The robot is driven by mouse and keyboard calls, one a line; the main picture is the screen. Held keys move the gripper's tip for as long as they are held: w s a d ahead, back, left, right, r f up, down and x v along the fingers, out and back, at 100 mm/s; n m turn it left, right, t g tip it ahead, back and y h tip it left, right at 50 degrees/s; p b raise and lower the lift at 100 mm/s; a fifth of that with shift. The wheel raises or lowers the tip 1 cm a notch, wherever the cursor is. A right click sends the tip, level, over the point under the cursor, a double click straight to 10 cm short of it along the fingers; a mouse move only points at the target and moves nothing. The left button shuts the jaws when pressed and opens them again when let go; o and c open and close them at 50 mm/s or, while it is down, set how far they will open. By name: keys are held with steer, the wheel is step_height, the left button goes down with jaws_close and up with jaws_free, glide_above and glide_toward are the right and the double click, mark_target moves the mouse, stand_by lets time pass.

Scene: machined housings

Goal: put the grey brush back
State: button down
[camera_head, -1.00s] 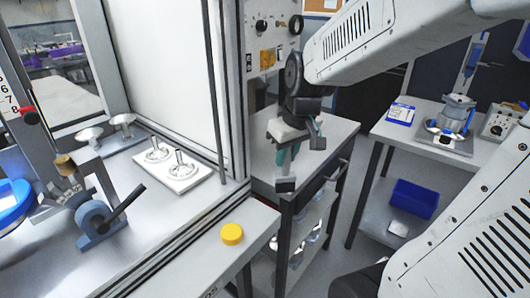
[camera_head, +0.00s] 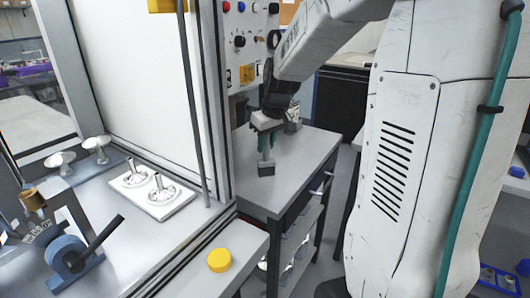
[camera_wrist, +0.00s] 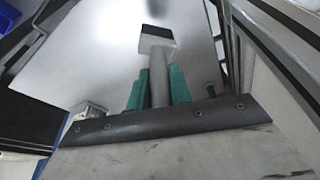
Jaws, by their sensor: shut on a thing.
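The grey brush (camera_head: 266,168) is held below my gripper (camera_head: 267,145), with its dark block-shaped head pointing down over the grey cart top (camera_head: 302,150). I cannot tell whether the head touches the cart top or hangs just above it. In the wrist view, the green fingers of my gripper (camera_wrist: 158,88) are shut on both sides of the grey brush handle (camera_wrist: 158,65). The brush head shows beyond the fingertips, over the pale surface.
The machine enclosure with its dark-edged frame post (camera_head: 212,110) stands close left of the gripper. A yellow button (camera_head: 219,260) sits on the ledge in front. A white plate with metal fittings (camera_head: 152,193) lies inside. The cart top's front part is clear.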

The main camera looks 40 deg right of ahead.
mark_target(267, 152)
steer(key=shift+w+d, duration=0.2)
steer(key=shift+w, duration=0.05)
steer(key=shift+s+x, duration=0.2)
steer(key=shift+x, duration=0.7)
steer(key=shift+s+x, duration=0.2)
steer(key=shift+x, duration=0.65)
steer(key=shift+d+f, duration=0.15)
steer(key=shift+f, duration=0.05)
steer(key=c, duration=1.3)
jaws_free()
steer(key=v, duration=1.1)
steer(key=s+a+r+g, duration=0.1)
steer(key=s+a+r, duration=0.1)
steer(key=s+a, duration=1)
steer(key=shift+g, duration=0.5)
steer(key=s+a+f, duration=0.1)
steer(key=s, duration=0.3)
steer(key=s+a+f, duration=0.1)
steer(key=s+a, duration=0.1)
steer(key=s, duration=0.2)
steer(key=s+a+f, duration=0.2)
steer(key=s, duration=0.2)
steer(key=shift+s+f, duration=0.1)
steer(key=shift+s, duration=0.1)
